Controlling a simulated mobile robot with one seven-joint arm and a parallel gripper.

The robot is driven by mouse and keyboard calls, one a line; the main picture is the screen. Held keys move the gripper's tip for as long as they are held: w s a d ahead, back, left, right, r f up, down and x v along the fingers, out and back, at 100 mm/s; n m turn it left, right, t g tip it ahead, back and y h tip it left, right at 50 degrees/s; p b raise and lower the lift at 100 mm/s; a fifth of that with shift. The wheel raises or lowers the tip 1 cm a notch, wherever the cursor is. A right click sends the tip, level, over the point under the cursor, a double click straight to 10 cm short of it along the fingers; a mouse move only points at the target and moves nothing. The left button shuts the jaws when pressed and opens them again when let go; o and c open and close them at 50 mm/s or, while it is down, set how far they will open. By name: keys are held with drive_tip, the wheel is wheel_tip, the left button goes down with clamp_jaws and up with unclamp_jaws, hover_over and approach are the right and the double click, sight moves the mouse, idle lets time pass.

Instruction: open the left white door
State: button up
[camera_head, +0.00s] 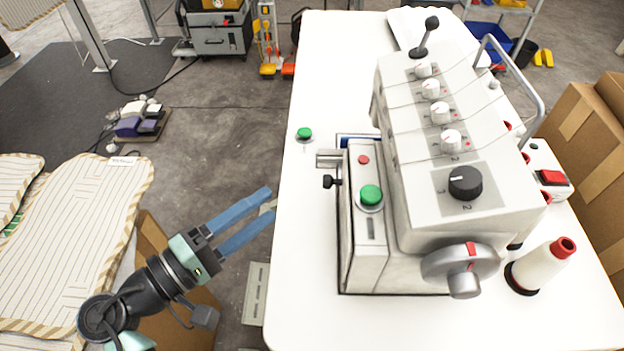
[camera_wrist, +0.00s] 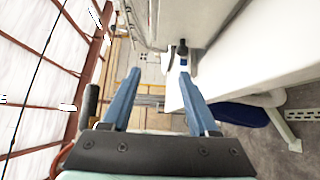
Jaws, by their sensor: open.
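A white sewing machine (camera_head: 412,175) stands on a white table. On its left side is a narrow white panel (camera_head: 366,262) with a green button and a red button, which looks like the left white door and seems shut. A black knob (camera_head: 331,181) sticks out to the left near its far end; a black knob also shows in the wrist view (camera_wrist: 183,47). My gripper (camera_head: 269,208) is open and empty, left of the table's left edge and apart from the panel. Its blue fingers also show in the wrist view (camera_wrist: 160,76).
The table's left strip (camera_head: 305,250) is bare apart from a green button (camera_head: 305,132). A white thread cone (camera_head: 541,267) and a red-switched box (camera_head: 548,178) stand right of the machine. Striped-edged pillow covers (camera_head: 75,240) lie at the left. Cardboard boxes (camera_head: 590,130) stand at the right.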

wheel_tip(320, 180, down, 5)
drive_tip(key=b, duration=0.4)
drive_tip(key=p+x, duration=0.1)
drive_tip(key=x, duration=1.2)
drive_tip(key=shift+s, duration=0.1)
clamp_jaws()
idle(0.8)
